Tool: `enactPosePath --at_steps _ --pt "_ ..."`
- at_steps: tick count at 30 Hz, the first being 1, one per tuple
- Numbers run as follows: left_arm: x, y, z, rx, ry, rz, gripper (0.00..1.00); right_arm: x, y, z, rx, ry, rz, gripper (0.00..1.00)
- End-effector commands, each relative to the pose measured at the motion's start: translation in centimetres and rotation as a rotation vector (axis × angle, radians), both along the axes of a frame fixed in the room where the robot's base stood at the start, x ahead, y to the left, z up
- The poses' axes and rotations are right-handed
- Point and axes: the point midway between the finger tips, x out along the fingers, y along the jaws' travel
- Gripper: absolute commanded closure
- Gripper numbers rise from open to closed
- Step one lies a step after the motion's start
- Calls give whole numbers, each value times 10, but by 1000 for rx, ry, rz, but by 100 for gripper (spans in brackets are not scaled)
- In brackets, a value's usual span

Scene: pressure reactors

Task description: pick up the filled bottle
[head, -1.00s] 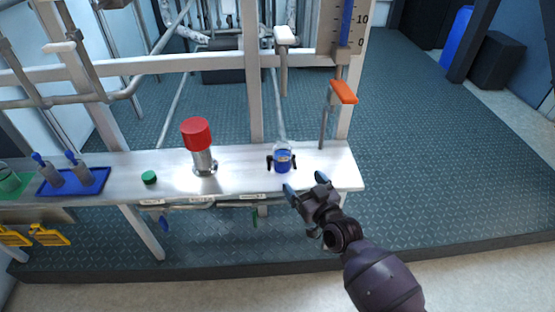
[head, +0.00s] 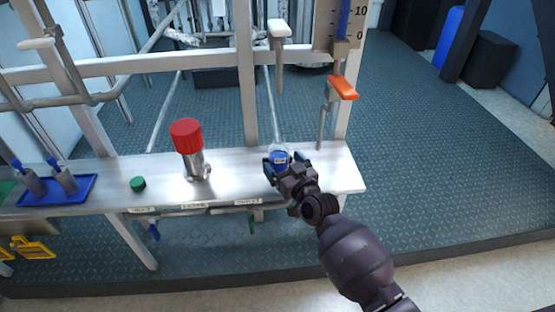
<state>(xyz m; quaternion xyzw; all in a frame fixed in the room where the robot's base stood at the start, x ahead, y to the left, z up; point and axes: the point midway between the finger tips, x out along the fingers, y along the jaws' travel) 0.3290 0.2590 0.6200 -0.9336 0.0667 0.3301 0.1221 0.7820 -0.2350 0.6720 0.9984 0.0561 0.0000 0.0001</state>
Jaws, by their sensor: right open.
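The filled bottle (head: 279,157) is a small clear bottle with blue contents. It stands on the metal shelf (head: 235,165) near its right end, in the head view. My right gripper (head: 280,165) is open and right at the bottle, on its near side. Its fingers seem to reach to either side of the bottle. The gripper hides the lower part of the bottle, so I cannot tell whether the fingers touch it. My left gripper is not in view.
A red-topped metal cylinder (head: 187,137) stands left of the bottle. A green cap (head: 137,184) and a blue tray (head: 83,190) with bottles lie further left. An orange-handled valve (head: 342,88) hangs above the shelf's right end, and a white-handled one (head: 279,29) behind the bottle.

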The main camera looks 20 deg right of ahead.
Motion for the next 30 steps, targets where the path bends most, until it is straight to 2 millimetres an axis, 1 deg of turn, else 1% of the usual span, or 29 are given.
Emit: enactPosePath --at_steps 1,6,10,14,15,26,27,30 --pt "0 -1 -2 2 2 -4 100 5 1 -5 0 5 1 11" --pt "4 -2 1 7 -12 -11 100 18 2 -3 1 3 -1 11" --pt "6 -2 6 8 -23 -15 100 20 2 -1 0 1 -1 11" --pt "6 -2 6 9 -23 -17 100 20 2 0 0 0 -1 11" --pt "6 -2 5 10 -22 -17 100 20 2 0 0 0 -1 13" --pt "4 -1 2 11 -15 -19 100 20 2 0 0 1 0 68" --pt "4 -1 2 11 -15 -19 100 20 2 0 0 -1 -1 71" --pt "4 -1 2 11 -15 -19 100 20 2 0 0 -1 0 71"
